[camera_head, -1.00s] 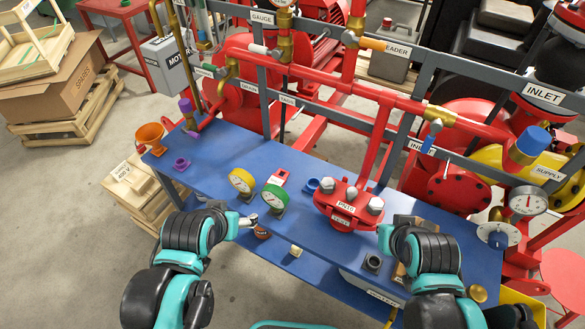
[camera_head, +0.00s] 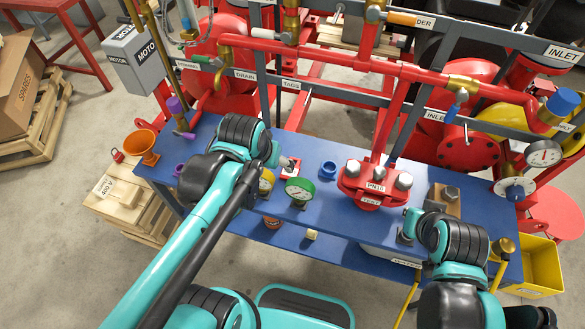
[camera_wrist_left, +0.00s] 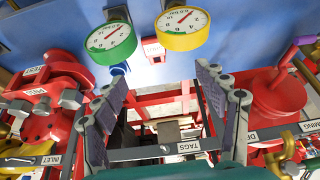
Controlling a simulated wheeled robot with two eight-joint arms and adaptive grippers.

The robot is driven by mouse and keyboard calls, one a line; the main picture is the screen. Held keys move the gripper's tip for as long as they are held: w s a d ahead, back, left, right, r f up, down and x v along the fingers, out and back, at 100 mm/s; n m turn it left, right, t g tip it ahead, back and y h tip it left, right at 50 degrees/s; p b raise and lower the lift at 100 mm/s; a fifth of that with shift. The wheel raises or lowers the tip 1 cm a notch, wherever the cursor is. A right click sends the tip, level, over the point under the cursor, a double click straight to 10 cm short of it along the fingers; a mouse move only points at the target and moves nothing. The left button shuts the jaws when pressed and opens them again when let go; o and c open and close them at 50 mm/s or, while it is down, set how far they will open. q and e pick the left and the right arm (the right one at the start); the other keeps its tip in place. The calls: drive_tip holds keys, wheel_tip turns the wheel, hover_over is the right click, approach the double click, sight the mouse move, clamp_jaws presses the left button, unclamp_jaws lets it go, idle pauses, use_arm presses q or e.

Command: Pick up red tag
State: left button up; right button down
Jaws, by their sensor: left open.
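The red tag (camera_wrist_left: 152,50), a small red piece with a white label, lies on the blue bench between the green gauge (camera_wrist_left: 110,42) and the yellow gauge (camera_wrist_left: 183,28) in the left wrist view. In the head view the tag (camera_head: 296,166) is partly hidden by my left gripper (camera_head: 284,162), behind the green gauge (camera_head: 299,191). In the left wrist view my left gripper (camera_wrist_left: 161,75) is open and empty, its fingers spread to either side with the tag beyond the tips. My right gripper (camera_head: 408,220) is small at the bench's right part; its jaws are unclear.
Red pipes (camera_head: 330,59) and a grey rail (camera_head: 345,97) run behind. A yellow bin (camera_head: 541,262) stands at the right.

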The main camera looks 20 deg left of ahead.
use_arm(q)
drive_tip(key=w+f+g, duration=0.1)
drive_tip(key=w+f, duration=0.2)
drive_tip(key=w, duration=0.1)
drive_tip(key=w+d+f+g, duration=0.1)
drive_tip(key=w+f+g, duration=0.1)
drive_tip(key=w+f, duration=0.2)
drive_tip(key=w+d+f+g+p, duration=0.1)
drive_tip(key=w+f, duration=0.2)
drive_tip(key=w, duration=0.1)
drive_tip(key=shift+f+g, duration=0.2)
drive_tip(key=shift+g, duration=0.2)
wheel_tip(320, 180, down, 2)
drive_tip(key=shift+s+b, duration=0.1)
drive_tip(key=shift+b, duration=0.35)
drive_tip(key=f, duration=0.1)
drive_tip(key=f+b, duration=0.1)
drive_tip(key=f, duration=0.1)
drive_tip(key=s+f+b, duration=0.1)
drive_tip(key=f, duration=0.1)
drive_tip(key=shift+f, duration=0.2)
drive_tip(key=shift+r, duration=0.1)
drive_tip(key=c, duration=1.2)
